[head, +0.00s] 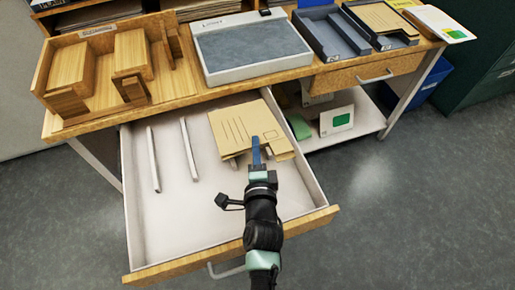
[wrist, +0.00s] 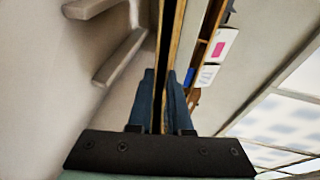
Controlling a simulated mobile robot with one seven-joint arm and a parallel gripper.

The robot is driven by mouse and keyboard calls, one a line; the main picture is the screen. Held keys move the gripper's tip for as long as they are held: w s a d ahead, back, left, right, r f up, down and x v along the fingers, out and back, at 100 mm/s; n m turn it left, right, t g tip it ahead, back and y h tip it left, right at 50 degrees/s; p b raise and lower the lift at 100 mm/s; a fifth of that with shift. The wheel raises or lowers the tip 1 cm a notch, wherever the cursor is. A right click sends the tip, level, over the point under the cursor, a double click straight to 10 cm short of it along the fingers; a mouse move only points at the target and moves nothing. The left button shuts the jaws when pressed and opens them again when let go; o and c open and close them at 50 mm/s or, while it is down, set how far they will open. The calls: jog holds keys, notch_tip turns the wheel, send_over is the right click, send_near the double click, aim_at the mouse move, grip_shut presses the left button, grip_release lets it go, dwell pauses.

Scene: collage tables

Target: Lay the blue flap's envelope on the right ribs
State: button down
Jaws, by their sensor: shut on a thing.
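A tan envelope (head: 235,128) with printed lines is over the right part of the open drawer (head: 165,215). My gripper (head: 257,152) has blue fingers and is shut on the envelope's near edge. In the wrist view the fingers (wrist: 160,95) close on a thin sheet seen edge-on. No blue flap shows. Two pale ribs, one left (head: 152,160) and one further right (head: 189,150), are bare in the drawer's left half. Pale ends under the envelope may be the right ribs, mostly hidden. I cannot tell whether the envelope touches them.
The drawer's wooden front (head: 230,246) and right wall (head: 297,150) border the space. Above is a desktop with a wooden organiser (head: 80,75), a grey-topped box (head: 240,50) and dark trays (head: 335,38). A card with a green patch (head: 337,121) is on the lower shelf.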

jog(key=shift+w+a+f+b, duration=0.1)
jog(key=shift+w+a+f, duration=0.1)
jog(key=shift+w+f, duration=0.4)
jog(key=shift+w+a+f+b, duration=0.2)
jog(key=shift+w+f, duration=0.25)
jog(key=shift+w, duration=0.3)
jog(key=shift+w+a+f+b, duration=0.1)
jog(key=shift+w+a+f, duration=0.15)
jog(key=shift+w+f, duration=0.35)
jog(key=c, duration=0.8)
grip_release()
jog(key=shift+o, duration=0.2)
jog(key=s+r+p, duration=0.2)
jog(key=s, duration=1)
jog(key=shift+s+d+r, duration=0.25)
jog(key=shift+s+r, duration=0.05)
